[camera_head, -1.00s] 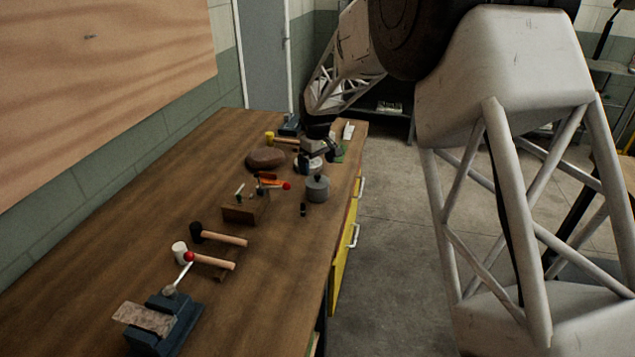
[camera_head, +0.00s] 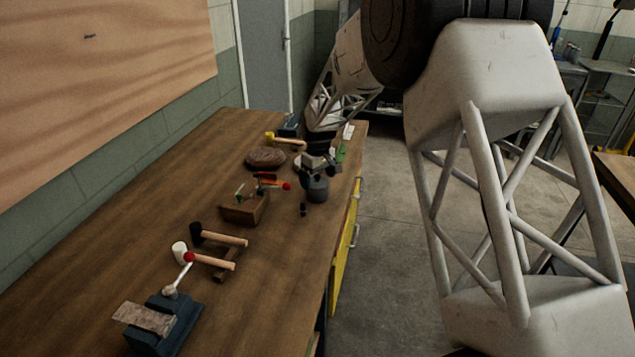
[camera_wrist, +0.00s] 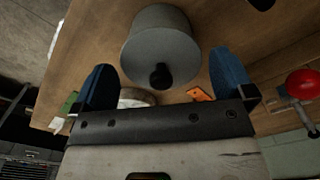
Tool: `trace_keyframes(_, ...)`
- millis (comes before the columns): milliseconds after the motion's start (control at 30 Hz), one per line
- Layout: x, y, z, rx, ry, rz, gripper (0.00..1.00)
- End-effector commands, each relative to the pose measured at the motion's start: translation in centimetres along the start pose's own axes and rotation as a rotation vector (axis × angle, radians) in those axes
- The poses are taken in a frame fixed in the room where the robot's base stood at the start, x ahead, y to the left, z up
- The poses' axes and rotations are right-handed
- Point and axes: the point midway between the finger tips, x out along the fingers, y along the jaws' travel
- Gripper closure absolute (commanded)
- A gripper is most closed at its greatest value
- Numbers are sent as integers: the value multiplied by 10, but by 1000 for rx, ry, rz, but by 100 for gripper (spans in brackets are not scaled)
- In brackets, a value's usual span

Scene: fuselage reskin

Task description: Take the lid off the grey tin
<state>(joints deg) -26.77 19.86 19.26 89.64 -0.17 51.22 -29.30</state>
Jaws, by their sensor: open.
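The grey tin (camera_head: 317,189) stands upright on the wooden bench near its right edge. In the wrist view the tin's grey lid (camera_wrist: 161,45) faces the camera, with a dark round knob (camera_wrist: 161,76) at its middle. My gripper (camera_head: 318,170) is just above and behind the tin in the head view and hides part of its top. In the wrist view my gripper (camera_wrist: 165,84) has its two blue fingers wide apart, one on each side of the knob. Nothing is between the fingertips except the view of the lid and knob. I cannot tell whether anything touches.
A wooden tool block (camera_head: 243,209) with coloured handles stands left of the tin. A brown round pad (camera_head: 266,157) lies behind it. Mallets (camera_head: 222,238) and a blue vise (camera_head: 168,322) are nearer on the bench (camera_head: 120,240). A small dark item (camera_head: 303,209) lies close by the tin.

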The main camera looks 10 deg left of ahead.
Motion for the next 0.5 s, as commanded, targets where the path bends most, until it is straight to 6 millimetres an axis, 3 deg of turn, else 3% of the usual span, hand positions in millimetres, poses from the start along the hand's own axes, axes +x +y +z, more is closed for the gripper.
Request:
trace_keyframes(267,0,0,0,0,0,0,2)
trace_keyframes(500,0,0,0,0,0,0,38)
